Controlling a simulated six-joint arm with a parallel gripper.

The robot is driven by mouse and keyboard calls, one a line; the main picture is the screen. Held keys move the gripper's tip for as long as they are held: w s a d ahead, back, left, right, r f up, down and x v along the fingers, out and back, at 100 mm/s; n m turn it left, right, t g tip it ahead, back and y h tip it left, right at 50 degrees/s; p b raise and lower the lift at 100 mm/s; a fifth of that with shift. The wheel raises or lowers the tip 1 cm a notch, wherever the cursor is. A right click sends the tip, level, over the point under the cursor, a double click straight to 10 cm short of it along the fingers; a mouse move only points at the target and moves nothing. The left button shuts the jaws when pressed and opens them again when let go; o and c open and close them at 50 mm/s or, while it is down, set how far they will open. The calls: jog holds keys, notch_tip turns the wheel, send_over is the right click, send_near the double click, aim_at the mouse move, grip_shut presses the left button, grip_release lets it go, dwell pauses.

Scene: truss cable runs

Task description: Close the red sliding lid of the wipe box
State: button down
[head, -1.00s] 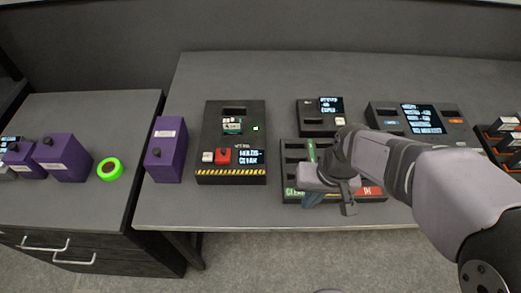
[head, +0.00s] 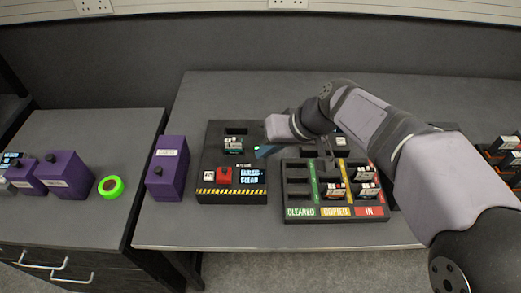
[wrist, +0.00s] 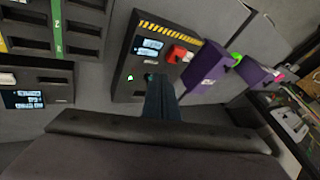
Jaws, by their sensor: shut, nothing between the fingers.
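The wipe box (head: 215,190) is a dark box with a yellow-black striped front edge, left of the middle of the table. A red block (head: 225,175), apparently its lid or the lid's grip, sits near the front between a white key and a lit screen. It also shows in the wrist view (wrist: 177,54). A cartridge (head: 233,145) with a pale label shows in the slot behind it. My gripper (head: 262,152) is shut and empty at the box's right edge, behind and right of the red block. In the wrist view its fingers (wrist: 157,97) partly cover the box.
A rack (head: 297,213) marked CLEARED, COPIED and IN stands to the right, holding several cartridges. A purple box (head: 168,168) stands close on the left. A green ring (head: 111,187) lies on the side cabinet. My arm covers the devices behind the rack.

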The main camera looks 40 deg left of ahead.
aim_at(219, 175)
jog(key=p+x, duration=0.2)
jog(key=x, duration=0.6)
jog(key=shift+s+a+f, duration=0.15)
jog(key=shift+a+f, duration=0.05)
jog(key=shift+f, duration=0.05)
jog(key=shift+s+a+f+p, duration=0.15)
jog(key=shift+s+a+p, duration=0.4)
jog(key=shift+s, duration=0.3)
jog(key=shift+s+a+f, duration=0.3)
jog(key=shift+s+a, duration=0.2)
jog(key=shift+s, duration=0.05)
jog(key=s+a, duration=0.3)
jog(key=shift+s+a, duration=0.3)
jog(key=shift+s, duration=0.1)
jog(key=shift+w+d, duration=0.1)
